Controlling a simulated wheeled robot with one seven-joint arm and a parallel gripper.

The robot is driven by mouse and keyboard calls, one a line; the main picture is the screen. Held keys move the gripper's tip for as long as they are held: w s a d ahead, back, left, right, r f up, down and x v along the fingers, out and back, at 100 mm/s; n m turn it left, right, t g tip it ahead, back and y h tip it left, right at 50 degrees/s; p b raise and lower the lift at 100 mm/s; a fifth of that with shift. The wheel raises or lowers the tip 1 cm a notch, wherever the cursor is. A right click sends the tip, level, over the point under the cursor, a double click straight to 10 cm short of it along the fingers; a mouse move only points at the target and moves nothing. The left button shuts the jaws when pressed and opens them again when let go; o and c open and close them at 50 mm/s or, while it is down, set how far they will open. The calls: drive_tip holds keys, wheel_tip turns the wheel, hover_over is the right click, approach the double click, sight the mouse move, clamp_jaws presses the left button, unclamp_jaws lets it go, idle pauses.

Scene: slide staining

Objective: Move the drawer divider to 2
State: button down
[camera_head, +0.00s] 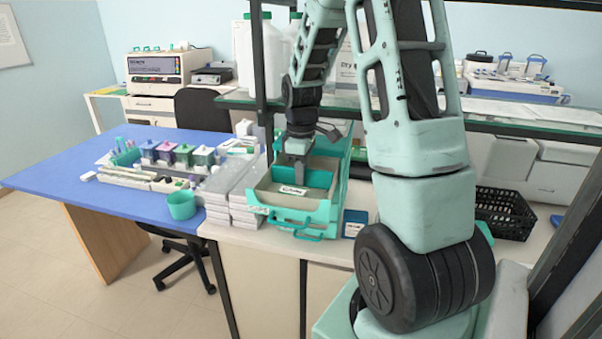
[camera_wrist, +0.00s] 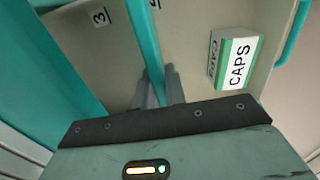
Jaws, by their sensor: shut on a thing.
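The open drawer (camera_head: 262,198) is beige inside with a teal front and sits at the front of a teal cabinet. The drawer divider is a thin teal strip (camera_wrist: 145,40) that crosses the drawer in the wrist view. My gripper (camera_wrist: 159,82) is shut on the divider, one finger on each side. In the head view my gripper (camera_head: 298,178) reaches down into the drawer, and the arm hides part of it. A mark "3" (camera_wrist: 99,17) shows left of the divider. Another mark (camera_wrist: 155,3) beside the divider's upper end is cut off and unreadable.
A green and white CAPS box (camera_wrist: 235,62) lies in the drawer right of the divider. Stacked clear boxes (camera_head: 226,190) stand left of the drawer. A green cup (camera_head: 181,205) is on the blue table (camera_head: 60,178). A black basket (camera_head: 503,212) is at right.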

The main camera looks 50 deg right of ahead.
drive_tip(key=shift+w+d, duration=0.2)
drive_tip(key=shift+d, duration=0.4)
drive_tip(key=c, duration=1.4)
unclamp_jaws()
drive_tip(key=shift+c, duration=0.2)
wheel_tip(320, 180, up, 18)
drive_tip(key=b, duration=0.2)
drive_tip(key=shift+f+b, duration=0.25)
drive_tip(key=shift+b, duration=0.05)
drive_tip(key=shift+a, duration=0.15)
drive_tip(key=a+f+n, duration=0.1)
drive_tip(key=a+f, duration=0.3)
drive_tip(key=a, duration=0.9)
drive_tip(key=a+f+n, duration=0.1)
drive_tip(key=a+f, duration=0.4)
drive_tip(key=a, duration=0.8)
drive_tip(key=s+a+f, duration=0.4)
drive_tip(key=s+a, duration=0.4)
drive_tip(key=s, duration=0.1)
drive_tip(key=s+a+f+n+b, duration=0.1)
drive_tip(key=s+a+f, duration=0.3)
drive_tip(key=s+a, duration=0.3)
drive_tip(key=shift+s+a+f+y, duration=0.3)
drive_tip(key=shift+s+a, duration=0.1)
drive_tip(key=shift+s, duration=0.55)
